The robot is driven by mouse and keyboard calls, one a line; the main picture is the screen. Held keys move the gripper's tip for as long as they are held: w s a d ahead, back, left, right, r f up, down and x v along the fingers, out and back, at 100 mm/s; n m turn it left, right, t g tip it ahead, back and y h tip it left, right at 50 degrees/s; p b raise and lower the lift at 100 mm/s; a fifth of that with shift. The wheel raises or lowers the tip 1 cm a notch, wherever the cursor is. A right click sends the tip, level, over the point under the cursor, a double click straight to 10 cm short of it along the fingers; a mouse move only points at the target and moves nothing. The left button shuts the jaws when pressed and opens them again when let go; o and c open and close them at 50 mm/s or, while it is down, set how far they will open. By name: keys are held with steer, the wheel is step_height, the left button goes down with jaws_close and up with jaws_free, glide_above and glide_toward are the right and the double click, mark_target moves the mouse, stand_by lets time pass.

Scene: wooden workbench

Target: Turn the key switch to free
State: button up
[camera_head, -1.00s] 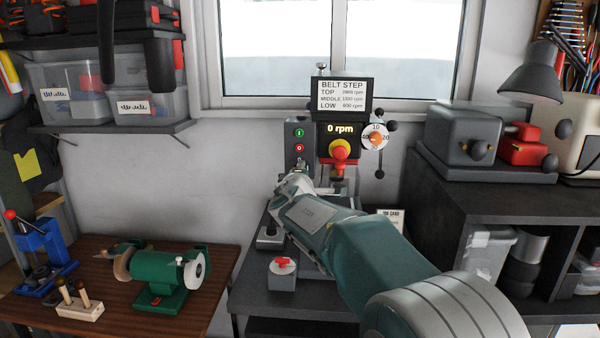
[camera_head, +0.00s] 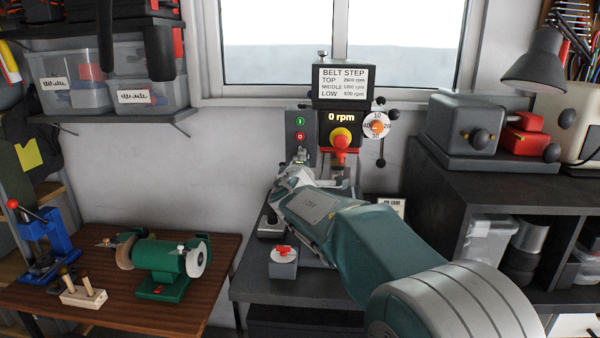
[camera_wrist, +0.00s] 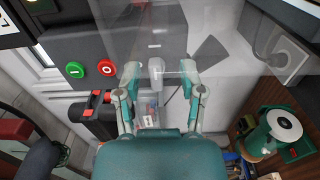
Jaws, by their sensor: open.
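The switch panel (camera_head: 297,145) with a green and a red button stands left of the drill press's rpm display. It also shows in the wrist view (camera_wrist: 100,40). There, a small pale metal piece (camera_wrist: 156,66), which looks like the key switch, sits in line with the buttons, beyond the red one. My gripper (camera_wrist: 160,72) is open, one finger on each side of this piece. I cannot tell whether the fingers touch it, nor read its position or markings. In the head view my gripper (camera_head: 300,160) is just below the red button, and my wrist hides the key.
The red-and-yellow stop knob (camera_head: 341,140) and a dial (camera_head: 377,126) are close on the right. A green bench grinder (camera_head: 160,265) is on the left table. Wall left of the panel is clear.

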steer(key=s, duration=1.1)
steer(key=shift+a, duration=0.2)
steer(key=shift+d, duration=0.1)
steer(key=s+d+f+m+g+h, duration=0.2)
steer(key=s+d+m+g+h, duration=0.25)
steer(key=d, duration=0.55)
steer(key=s+d+f+m+g+h, duration=0.1)
steer(key=s+d+f+m+g, duration=0.2)
steer(key=s+d+m, duration=0.45)
steer(key=s+f+m+g+y, duration=0.1)
steer(key=s+f+y, duration=0.1)
steer(key=s, duration=0.5)
steer(key=s+d+f+m+g+y, duration=0.1)
steer(key=s+f+m+g+y, duration=0.1)
steer(key=s+f, duration=0.3)
steer(key=s+d+f+m+g+y, duration=0.1)
steer(key=s+f+m+g+y, duration=0.1)
steer(key=s, duration=0.7)
steer(key=shift+f, duration=0.85)
